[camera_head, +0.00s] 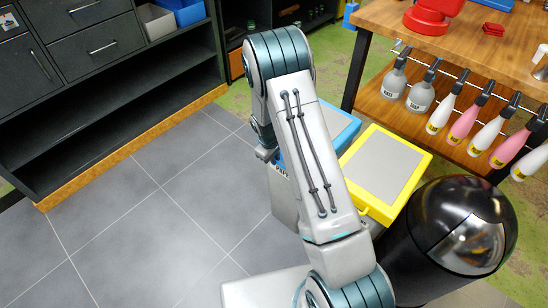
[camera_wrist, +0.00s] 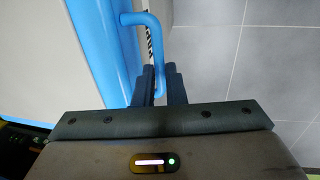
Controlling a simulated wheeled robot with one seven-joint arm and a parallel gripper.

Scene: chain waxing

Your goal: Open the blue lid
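The blue lid (camera_head: 338,128) tops a grey bin beside the yellow one in the head view. My arm hides much of it, and the visible part looks flat. In the wrist view its blue rim (camera_wrist: 98,45) and grey panel fill the left side. A blue bar handle (camera_wrist: 152,27) sticks out from the rim. My gripper (camera_wrist: 162,78) has its dark fingers close together, one on each side of the handle, and appears shut on it. In the head view my gripper (camera_head: 267,153) is at the bin's left side, partly hidden by my arm.
A yellow-lidded bin (camera_head: 385,165) stands right of the blue one, with a black domed trash can (camera_head: 425,250) in front. A wooden workbench (camera_head: 480,40) with hanging bottles is behind. Black shelving (camera_head: 110,110) stands at left. The tiled floor (camera_head: 150,220) between is clear.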

